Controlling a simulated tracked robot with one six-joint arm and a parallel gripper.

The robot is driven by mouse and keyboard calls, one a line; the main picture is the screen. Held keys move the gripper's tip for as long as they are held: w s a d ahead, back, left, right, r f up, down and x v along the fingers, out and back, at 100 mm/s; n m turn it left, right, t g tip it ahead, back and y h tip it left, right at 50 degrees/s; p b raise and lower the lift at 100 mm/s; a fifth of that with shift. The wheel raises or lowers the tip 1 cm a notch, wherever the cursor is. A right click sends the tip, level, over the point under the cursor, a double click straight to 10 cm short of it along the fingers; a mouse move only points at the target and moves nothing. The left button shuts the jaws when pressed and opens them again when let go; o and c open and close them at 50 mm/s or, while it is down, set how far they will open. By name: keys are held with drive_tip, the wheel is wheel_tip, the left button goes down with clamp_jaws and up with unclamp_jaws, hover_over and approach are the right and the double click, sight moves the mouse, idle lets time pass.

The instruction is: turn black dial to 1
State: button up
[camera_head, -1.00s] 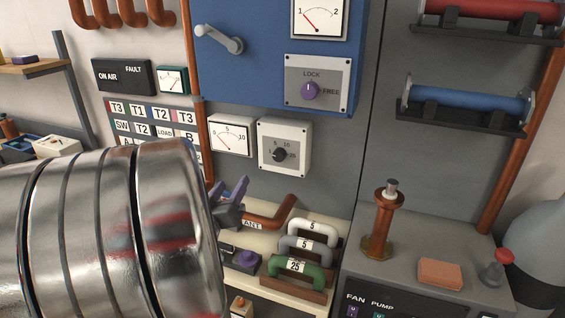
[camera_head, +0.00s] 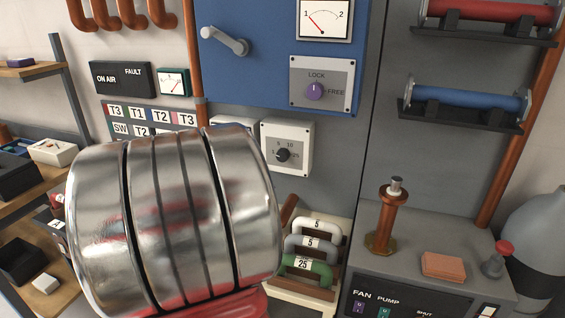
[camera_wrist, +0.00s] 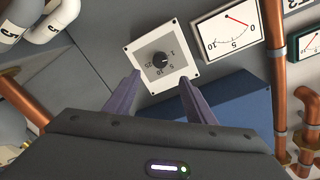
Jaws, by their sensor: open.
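The black dial (camera_head: 283,155) sits on a small white-framed panel (camera_head: 305,135) with marks 1, 5, 10 and 25, below the blue cabinet. In the wrist view the dial (camera_wrist: 160,61) appears upside down, and its exact pointer setting is too small to tell. My gripper (camera_wrist: 160,77) is open, with its two purple fingers on either side of the panel's lower part in that view. The dial shows between and beyond the fingertips, with nothing held. In the head view my arm hides the gripper.
A white meter (camera_wrist: 226,32) is beside the dial panel, and a copper pipe (camera_wrist: 281,80) runs past it. The blue cabinet (camera_head: 265,70) bears a purple LOCK/FREE knob (camera_head: 315,91). Several handled plugs (camera_head: 306,267) stand below the dial.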

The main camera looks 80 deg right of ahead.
drive_tip(key=shift+d, duration=0.1)
idle(0.4)
approach(280, 158)
drive_tip(key=d, duration=0.2)
drive_tip(key=s+d, duration=0.1)
drive_tip(key=d, duration=0.5)
drive_tip(key=shift+s+r, duration=0.1)
drive_tip(key=shift+s, duration=0.2)
drive_tip(key=shift+a, duration=0.1)
drive_tip(key=c, duration=1)
